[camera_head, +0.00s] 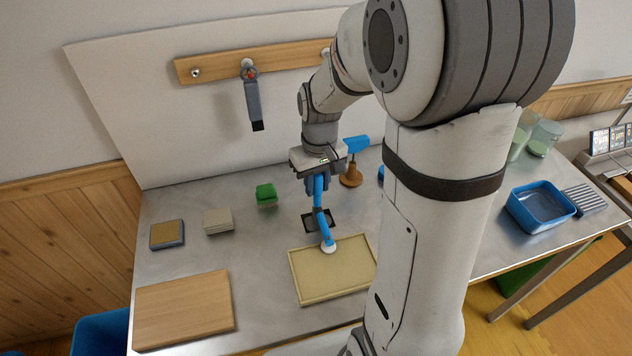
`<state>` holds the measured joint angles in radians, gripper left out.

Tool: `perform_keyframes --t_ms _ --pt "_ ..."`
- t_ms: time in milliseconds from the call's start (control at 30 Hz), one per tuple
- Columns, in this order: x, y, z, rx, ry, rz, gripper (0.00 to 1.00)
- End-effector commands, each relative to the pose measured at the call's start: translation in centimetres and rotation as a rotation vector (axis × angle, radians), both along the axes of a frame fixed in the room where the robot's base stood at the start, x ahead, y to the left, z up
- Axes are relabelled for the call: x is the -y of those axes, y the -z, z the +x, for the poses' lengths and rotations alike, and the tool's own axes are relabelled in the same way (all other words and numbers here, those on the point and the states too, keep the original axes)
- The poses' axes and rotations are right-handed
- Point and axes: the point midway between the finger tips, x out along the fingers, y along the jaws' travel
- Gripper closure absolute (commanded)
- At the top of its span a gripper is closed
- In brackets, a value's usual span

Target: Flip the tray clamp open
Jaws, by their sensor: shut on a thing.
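The tray (304,286) is shallow and tan, and lies on the metal table in front of my arm. The tray clamp (325,228) is blue. Its arm reaches down to a white round pad at the tray's back edge, and its upper part stands nearly upright. A dark base plate shows behind it. My gripper (318,183) points down over the clamp and is shut on its upper blue part. The fingertips are small here, and the exact grip is hard to see. The tray's right end is partly hidden by my arm.
A green brush (266,195), a beige stack (218,221), a sponge block (167,234) and a wooden board (184,309) lie to the left. A wooden-based blue item (352,174) stands close behind my gripper. A blue bin (541,207) sits right.

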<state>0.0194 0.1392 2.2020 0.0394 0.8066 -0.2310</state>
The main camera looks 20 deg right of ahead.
Motion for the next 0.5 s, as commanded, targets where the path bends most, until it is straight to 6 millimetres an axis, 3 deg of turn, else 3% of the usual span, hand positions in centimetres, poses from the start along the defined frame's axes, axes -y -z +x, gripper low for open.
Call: perform_keyframes --t_ms 500 --pt "-0.09 -0.32 0.73 -0.088 0.0 0.001 1.0"
